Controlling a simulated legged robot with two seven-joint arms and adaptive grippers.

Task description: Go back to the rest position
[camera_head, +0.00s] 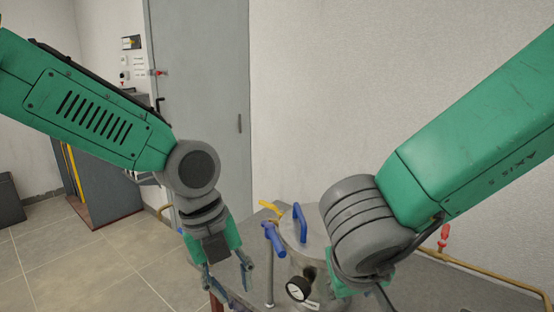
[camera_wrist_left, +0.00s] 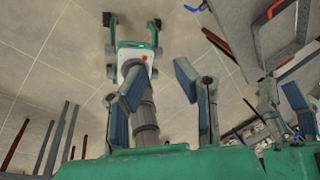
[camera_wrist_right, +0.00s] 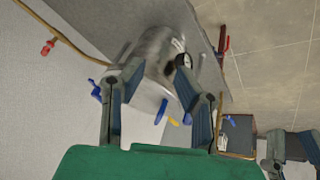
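My left gripper (camera_head: 228,278) hangs pointing down at lower middle in the head view. Its fingers are apart with nothing between them, as its wrist view (camera_wrist_left: 158,75) also shows. My right gripper (camera_head: 345,287) is mostly hidden behind its own grey wrist in the head view. In the right wrist view (camera_wrist_right: 157,72) its fingers are spread and empty. A metal vessel (camera_head: 313,240) stands between the two arms in the head view, partly covered by the right wrist. It shows beyond the right fingers in the right wrist view (camera_wrist_right: 150,80).
The vessel carries a round gauge (camera_head: 297,289), a blue handle (camera_head: 299,222), a blue lever (camera_head: 274,240) and a yellow lever (camera_head: 269,207). A yellow pipe (camera_head: 485,270) with a red valve (camera_head: 444,236) runs along the right wall. Tiled floor (camera_head: 110,265) is clear at left.

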